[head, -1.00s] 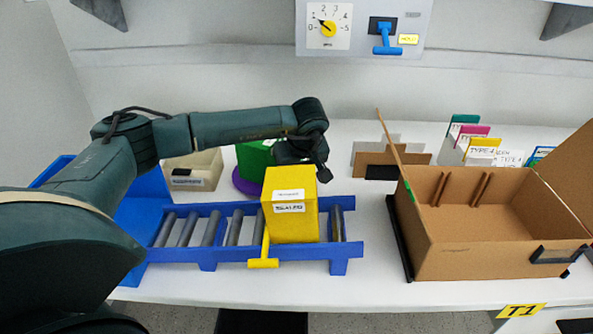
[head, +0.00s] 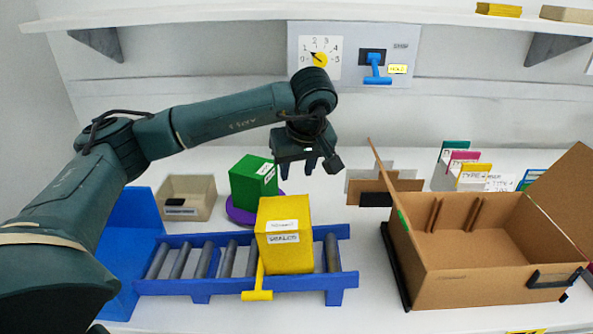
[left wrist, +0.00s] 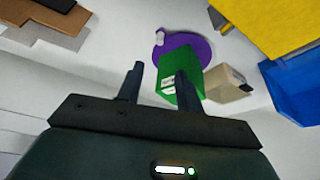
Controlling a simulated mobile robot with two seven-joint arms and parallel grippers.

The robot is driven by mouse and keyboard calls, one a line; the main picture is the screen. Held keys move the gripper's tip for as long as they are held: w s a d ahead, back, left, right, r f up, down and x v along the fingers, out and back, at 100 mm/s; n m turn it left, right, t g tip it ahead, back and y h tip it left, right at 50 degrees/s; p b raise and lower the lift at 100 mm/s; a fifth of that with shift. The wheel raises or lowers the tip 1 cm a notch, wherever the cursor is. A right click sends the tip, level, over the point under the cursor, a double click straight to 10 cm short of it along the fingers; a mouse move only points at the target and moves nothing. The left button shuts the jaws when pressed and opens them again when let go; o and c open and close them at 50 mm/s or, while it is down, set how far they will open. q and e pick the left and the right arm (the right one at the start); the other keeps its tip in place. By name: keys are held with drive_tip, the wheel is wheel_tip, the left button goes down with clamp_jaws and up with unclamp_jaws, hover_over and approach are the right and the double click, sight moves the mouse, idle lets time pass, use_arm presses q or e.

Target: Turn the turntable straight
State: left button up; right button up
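The turntable is a purple disc (head: 236,212) on the table behind the blue roller conveyor, with a green box (head: 254,183) standing on it. The box looks turned at an angle and hides much of the disc. In the left wrist view the purple disc (left wrist: 198,45) shows a small whitish handle or knob (left wrist: 159,37) at its edge, and the green box (left wrist: 184,86) is partly behind a finger. My left gripper (head: 310,168) is open and empty, raised above the table to the right of the green box. Its two fingers (left wrist: 158,82) are apart. My right gripper is not in view.
A yellow box (head: 285,245) sits on the blue roller conveyor (head: 205,284) in front of the turntable. A beige bin (head: 187,197) stands left of it. An open cardboard box (head: 470,280) is at right. A dial panel (head: 352,85) is on the wall.

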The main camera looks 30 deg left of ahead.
use_arm(q)
drive_tip(key=shift+c, duration=0.3)
drive_tip(key=shift+w+a, duration=0.15)
drive_tip(key=shift+a, duration=0.05)
drive_tip(key=shift+c, duration=0.6)
drive_tip(key=a, duration=0.1)
drive_tip(key=w+f+m+p, duration=0.1)
drive_tip(key=w+a, duration=0.1)
drive_tip(key=shift+a+f+m+h+p, duration=0.25)
drive_tip(key=shift+a+m+h+p, duration=0.05)
drive_tip(key=shift+a+h, duration=0.1)
drive_tip(key=c, duration=0.5)
drive_tip(key=shift+f, duration=0.35)
clamp_jaws()
drive_tip(key=x, duration=0.9)
drive_tip(key=shift+f, duration=0.1)
drive_tip(key=shift+s+d+m+h, duration=0.15)
drive_tip(key=shift+s+m+h, duration=0.15)
drive_tip(key=shift+s+m, duration=0.3)
drive_tip(key=shift+w, duration=0.1)
